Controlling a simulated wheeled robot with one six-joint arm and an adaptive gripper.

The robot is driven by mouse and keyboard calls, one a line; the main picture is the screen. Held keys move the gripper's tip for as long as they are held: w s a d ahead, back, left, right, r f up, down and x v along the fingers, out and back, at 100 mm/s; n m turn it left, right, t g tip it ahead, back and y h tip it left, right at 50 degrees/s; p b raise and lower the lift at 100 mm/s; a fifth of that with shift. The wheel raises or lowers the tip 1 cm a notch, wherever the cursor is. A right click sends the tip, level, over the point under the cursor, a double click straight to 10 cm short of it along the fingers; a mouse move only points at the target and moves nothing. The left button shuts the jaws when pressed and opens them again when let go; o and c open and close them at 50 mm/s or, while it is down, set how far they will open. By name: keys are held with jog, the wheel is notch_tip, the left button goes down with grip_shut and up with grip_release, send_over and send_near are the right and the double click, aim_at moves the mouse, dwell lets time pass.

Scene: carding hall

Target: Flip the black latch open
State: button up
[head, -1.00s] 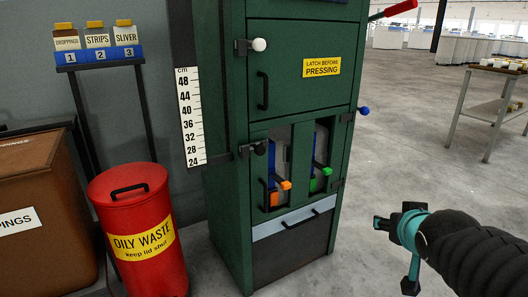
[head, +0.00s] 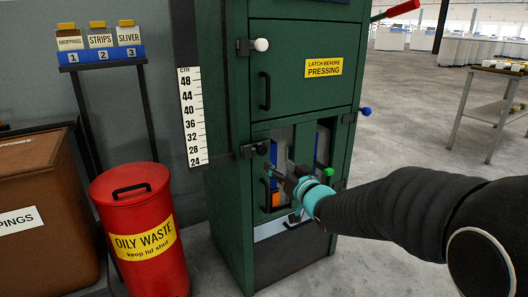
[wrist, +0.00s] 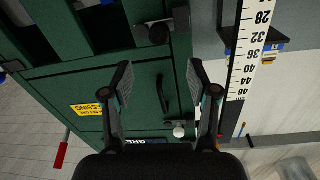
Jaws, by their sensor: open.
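The black latch (head: 261,149) is a dark round knob on a bracket at the left edge of the green cabinet (head: 236,200), beside the lower windowed door. In the wrist view the black knob (wrist: 158,34) shows beyond my fingertips, near the top. My gripper (head: 276,173) is in front of the lower door, just below and right of the black knob in the head view. In the wrist view my gripper (wrist: 158,78) is open with nothing between its fingers. The gripper hides part of the lower windows. I see no contact with the knob.
A white-knobbed latch (head: 260,45) is on the upper door, with a black handle (head: 264,91) below it. A blue knob (head: 365,111) and red lever (head: 402,8) stick out right. A red oily waste bin (head: 135,230) stands left.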

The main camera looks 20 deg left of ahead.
aim_at(263, 151)
jog(key=p+x, duration=0.1)
jog(key=x, duration=0.9)
jog(key=shift+w+a, duration=0.25)
jog(key=shift+a, duration=0.05)
grip_shut()
